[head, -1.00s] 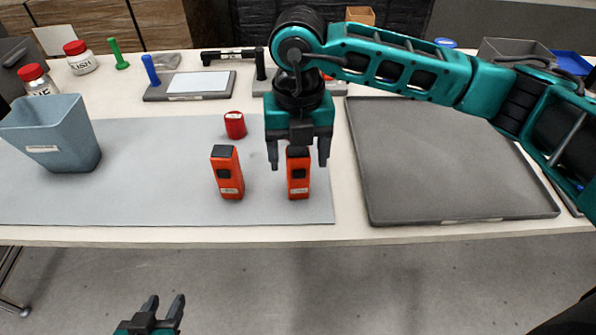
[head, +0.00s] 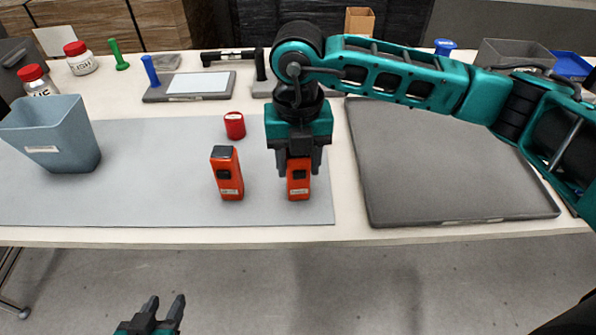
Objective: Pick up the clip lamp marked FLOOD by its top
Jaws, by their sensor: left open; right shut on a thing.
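Two orange clip lamps with dark tops stand upright on the grey mat. My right gripper (head: 298,171) points down and is shut on the top of the right clip lamp (head: 298,188), which still stands on the mat. The left clip lamp (head: 228,176) stands apart, a little to the left. Both lamps carry a small pale label low on the front; the lettering is too small to read surely. The fingers hide the right lamp's top. My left gripper (head: 164,302) is open and empty, low in front of the table.
A red cup-like thing (head: 235,125) stands behind the left lamp. A blue-grey bin (head: 75,155) is on the mat's left part. A dark grey tray (head: 450,185) lies to the right. The grey mat (head: 150,200) is bare between bin and lamps.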

